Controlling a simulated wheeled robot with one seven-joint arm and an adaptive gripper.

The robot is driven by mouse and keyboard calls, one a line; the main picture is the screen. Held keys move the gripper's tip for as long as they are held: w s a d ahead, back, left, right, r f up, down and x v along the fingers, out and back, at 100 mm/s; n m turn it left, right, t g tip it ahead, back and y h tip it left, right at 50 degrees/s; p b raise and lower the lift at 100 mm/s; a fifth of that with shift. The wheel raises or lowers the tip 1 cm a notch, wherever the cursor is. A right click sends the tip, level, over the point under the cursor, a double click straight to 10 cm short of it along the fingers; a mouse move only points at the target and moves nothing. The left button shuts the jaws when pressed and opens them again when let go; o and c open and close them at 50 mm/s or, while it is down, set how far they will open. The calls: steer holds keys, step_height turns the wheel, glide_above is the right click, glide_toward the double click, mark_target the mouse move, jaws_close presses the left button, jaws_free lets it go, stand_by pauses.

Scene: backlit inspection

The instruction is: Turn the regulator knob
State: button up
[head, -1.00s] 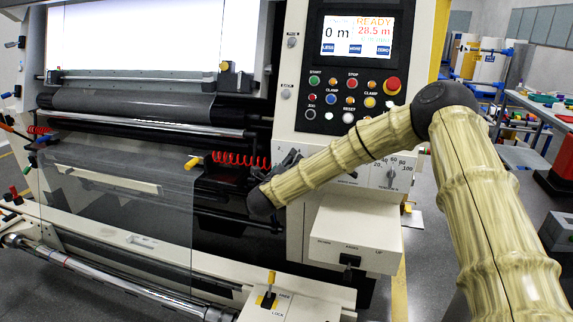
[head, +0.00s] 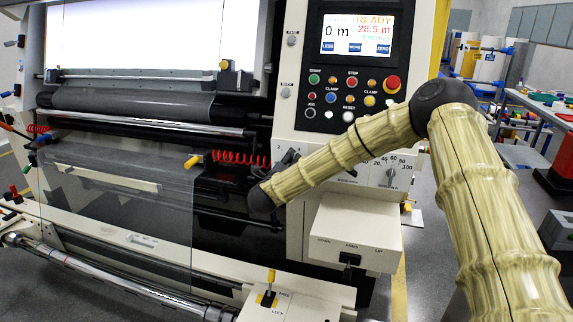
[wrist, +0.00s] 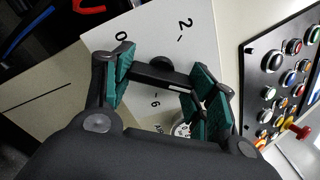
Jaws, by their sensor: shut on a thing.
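The regulator knob (wrist: 158,75) shows in the wrist view as a black bar on a pale dial plate (wrist: 205,45) marked 0, 2 and 6. My gripper (wrist: 165,80) has its green-padded fingers on either side of the bar and is shut on it. In the head view my gripper (head: 286,160) is at the left edge of the machine's cream control panel (head: 300,125), beyond my wrist. There the knob cannot be told apart from the dark fingers. The bar's pointing direction against the scale is hard to read.
A second dial (head: 391,175), marked up to 100, sits right of my gripper, behind my forearm. Push buttons (head: 350,100) and a screen (head: 357,36) reading READY are above. A cream box (head: 355,235) juts out below. A red coiled cable (head: 240,158) hangs to the left.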

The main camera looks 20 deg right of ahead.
steer(key=n, duration=0.3)
steer(key=shift+n, duration=0.3)
steer(key=n, duration=0.4)
steer(key=shift+r+n, duration=0.1)
steer(key=shift+n, duration=0.2)
steer(key=n, duration=0.3)
steer(key=shift+r+n+p, duration=0.1)
steer(key=shift+n+p, duration=0.2)
steer(key=shift+p, duration=0.05)
steer(key=n+p, duration=0.1)
steer(key=n, duration=0.3)
steer(key=shift+a+n, duration=0.1)
steer(key=shift+n, duration=0.2)
steer(key=n+p, duration=0.1)
steer(key=n, duration=0.2)
steer(key=shift+n, duration=0.3)
steer(key=n+p, duration=0.1)
steer(key=n, duration=0.2)
steer(key=shift+a+n, duration=0.15)
steer(key=shift+n, duration=0.15)
steer(key=n+p, duration=0.1)
steer(key=n, duration=0.2)
steer(key=shift+w+n, duration=0.1)
steer(key=shift+n, duration=0.2)
steer(key=shift+n+p, duration=0.6)
steer(key=shift+n, duration=1.4)
